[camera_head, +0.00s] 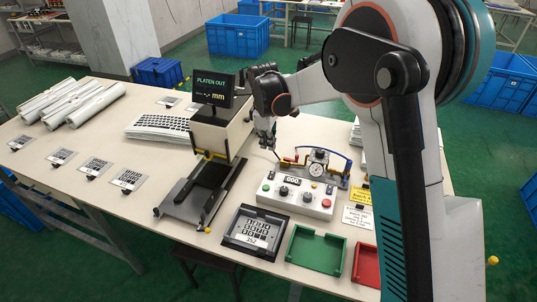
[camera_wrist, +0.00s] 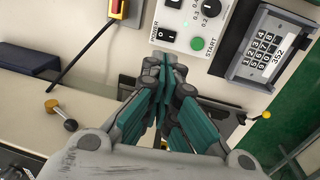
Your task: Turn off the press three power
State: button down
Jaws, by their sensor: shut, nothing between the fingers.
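The white control box (camera_head: 295,197) stands on the bench, with a small "000" display, dark knobs, a green button and a red button. In the wrist view, its black power switch (camera_wrist: 166,37) shows a "0" mark beside the word POWER. The green START button (camera_wrist: 197,43) and a knob (camera_wrist: 211,7) are to its right. My gripper (camera_head: 272,148) is above the bench behind the box in the head view. In the wrist view my gripper (camera_wrist: 165,60) has its fingers together and empty, tips just below the switch in the picture. I cannot tell whether they touch it.
The press (camera_head: 218,135) with a "PLATEN OUT" screen (camera_head: 213,88) stands left of my gripper. A keypad film frame marked 352 (camera_head: 232,241), a green tray (camera_head: 314,268) and a red tray (camera_head: 366,264) lie at the front. A gauge fixture (camera_head: 317,170) stands behind the box.

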aim_at(268, 176)
jog(key=f+b, duration=0.1)
jog(key=f, duration=0.3)
jog(key=w+f+b, duration=0.1)
jog(key=f, duration=0.3)
jog(key=f+b, duration=0.2)
jog(key=f, duration=0.3)
jog(key=shift+w+d, duration=0.25)
jog(key=shift+d, duration=0.05)
jog(key=shift+w+d+f, duration=0.1)
jog(key=shift+w+f, duration=0.05)
jog(key=shift+f, duration=0.25)
jog(key=shift+r, duration=0.1)
jog(key=shift+s, duration=0.2)
jog(key=shift+s+a, duration=0.35)
jog(key=shift+s, duration=0.25)
jog(key=shift+r, duration=0.15)
